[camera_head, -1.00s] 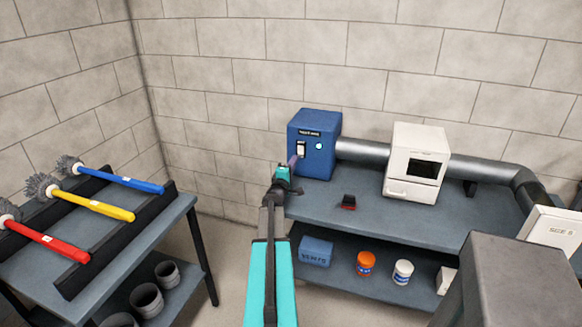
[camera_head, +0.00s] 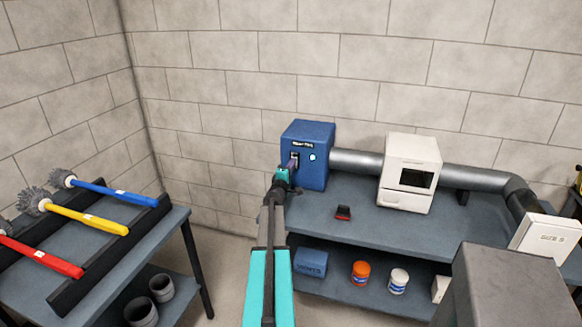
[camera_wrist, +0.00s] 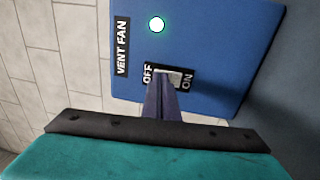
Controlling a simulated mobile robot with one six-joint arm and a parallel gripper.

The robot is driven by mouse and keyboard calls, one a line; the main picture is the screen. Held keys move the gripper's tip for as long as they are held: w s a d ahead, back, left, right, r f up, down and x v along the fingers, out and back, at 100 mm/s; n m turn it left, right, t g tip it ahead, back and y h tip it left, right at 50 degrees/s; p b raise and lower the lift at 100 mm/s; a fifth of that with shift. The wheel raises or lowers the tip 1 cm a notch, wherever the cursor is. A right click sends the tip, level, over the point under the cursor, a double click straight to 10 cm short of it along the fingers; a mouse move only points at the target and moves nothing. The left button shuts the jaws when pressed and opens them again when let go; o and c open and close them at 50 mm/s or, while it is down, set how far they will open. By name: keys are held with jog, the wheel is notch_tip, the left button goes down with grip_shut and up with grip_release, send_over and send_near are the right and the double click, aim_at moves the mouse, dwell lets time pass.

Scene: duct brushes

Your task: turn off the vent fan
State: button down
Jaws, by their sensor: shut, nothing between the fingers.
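The blue vent fan box (camera_head: 308,175) stands at the back left of the grey bench.
A pipe (camera_head: 355,162) runs right from the box behind a white machine (camera_head: 410,172). Bottles and a blue box (camera_head: 311,262) sit on the lower shelf. Brushes lie on a rack at left.

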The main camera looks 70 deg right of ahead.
jog(key=shift+d+r+p, duration=0.15)
jog(key=shift+r+p, duration=0.2)
jog(key=shift+p, duration=1.35)
jog(key=shift+f, duration=0.2)
jog(key=a+r, duration=0.1)
jog(key=a, duration=1.3)
jog(key=shift+s+r, duration=0.35)
jog(key=shift+s, duration=0.05)
